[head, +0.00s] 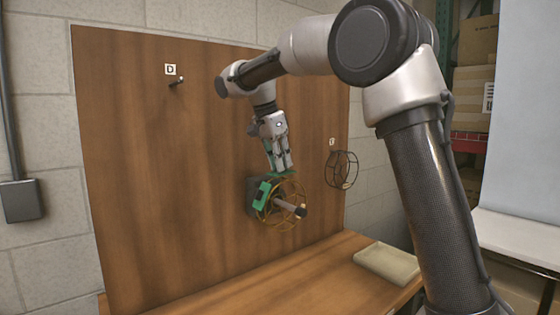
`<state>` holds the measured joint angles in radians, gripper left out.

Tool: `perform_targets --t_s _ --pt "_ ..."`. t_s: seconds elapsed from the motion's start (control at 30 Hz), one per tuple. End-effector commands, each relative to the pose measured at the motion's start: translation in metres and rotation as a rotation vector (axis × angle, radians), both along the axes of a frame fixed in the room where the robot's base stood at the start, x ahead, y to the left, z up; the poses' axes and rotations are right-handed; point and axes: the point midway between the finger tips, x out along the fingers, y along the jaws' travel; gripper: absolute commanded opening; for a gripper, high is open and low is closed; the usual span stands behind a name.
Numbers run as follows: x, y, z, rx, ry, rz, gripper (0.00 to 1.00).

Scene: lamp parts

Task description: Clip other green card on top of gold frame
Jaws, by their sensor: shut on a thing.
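The gold frame (292,217) is a round wire cage on a grey peg (289,208) that sticks out from the upright wooden board. One green card (262,196) sits on the left side of the frame. My gripper (279,170) points down from above and is shut on another green card (272,175), at the top of the frame. Only a thin strip of this card shows around the fingertips. I cannot tell whether it touches the frame.
A black wire frame (342,170) hangs at the board's right edge. An empty peg (177,81) is below the "D" label at upper left. A beige tray (387,263) lies on the wooden table (290,289). The board's left part is clear.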

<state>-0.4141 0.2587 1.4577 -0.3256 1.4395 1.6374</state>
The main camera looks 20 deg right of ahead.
Motion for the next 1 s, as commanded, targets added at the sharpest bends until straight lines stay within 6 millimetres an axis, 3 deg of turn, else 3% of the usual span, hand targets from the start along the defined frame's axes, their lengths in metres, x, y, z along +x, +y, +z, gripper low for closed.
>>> perform_targets --t_s 1.0 --pt "0.0001 -0.0004 -0.0106 0.0 0.0 0.0 0.0"
